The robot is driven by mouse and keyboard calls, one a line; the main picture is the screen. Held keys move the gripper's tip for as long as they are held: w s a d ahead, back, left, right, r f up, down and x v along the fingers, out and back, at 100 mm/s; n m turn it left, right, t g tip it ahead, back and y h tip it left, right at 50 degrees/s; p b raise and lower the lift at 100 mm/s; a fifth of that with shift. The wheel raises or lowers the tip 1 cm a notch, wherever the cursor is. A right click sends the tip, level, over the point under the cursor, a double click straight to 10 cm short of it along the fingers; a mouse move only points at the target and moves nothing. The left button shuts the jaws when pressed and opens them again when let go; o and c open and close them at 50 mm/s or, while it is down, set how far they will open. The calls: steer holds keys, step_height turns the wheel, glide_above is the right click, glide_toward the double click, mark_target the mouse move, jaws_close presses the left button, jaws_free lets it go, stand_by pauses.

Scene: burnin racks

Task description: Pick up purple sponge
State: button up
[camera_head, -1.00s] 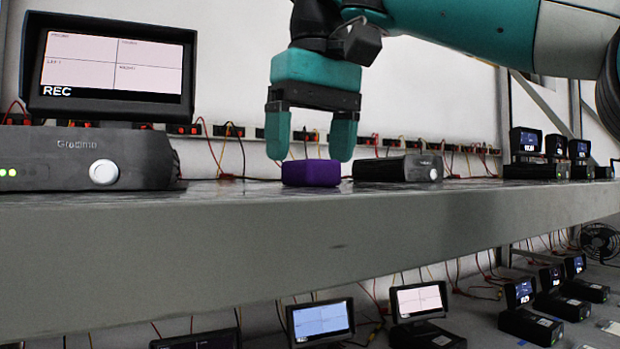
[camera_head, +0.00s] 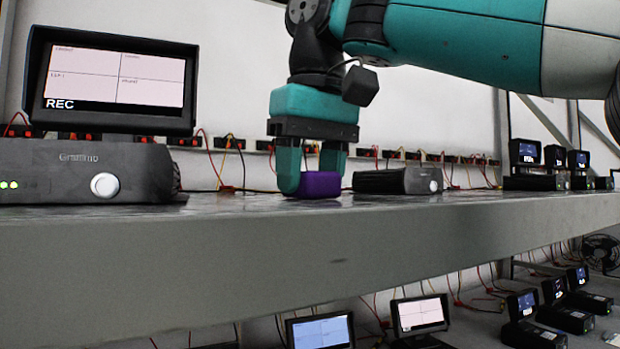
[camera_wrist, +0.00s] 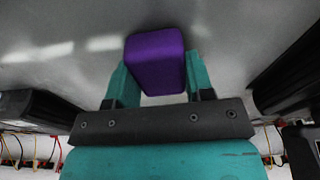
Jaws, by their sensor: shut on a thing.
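The purple sponge (camera_head: 318,185) is a small block on the grey shelf (camera_head: 330,250), near its front edge in the head view. It also shows in the wrist view (camera_wrist: 156,60), between the two teal fingers. My gripper (camera_head: 312,172) points down with its fingers around the sponge, shut on it. In the wrist view my gripper (camera_wrist: 155,85) has a finger on each side of the sponge. The sponge appears to be at shelf level; whether it touches the shelf cannot be told.
A black recorder box (camera_head: 85,172) with a monitor (camera_head: 112,80) stands to the left. A smaller dark box (camera_head: 398,181) sits close to the right of the sponge. Cables and sockets run along the back wall. More devices stand farther right and on a lower shelf.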

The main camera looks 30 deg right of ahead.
step_height(320, 180, up, 20)
steer(key=p, duration=1.4)
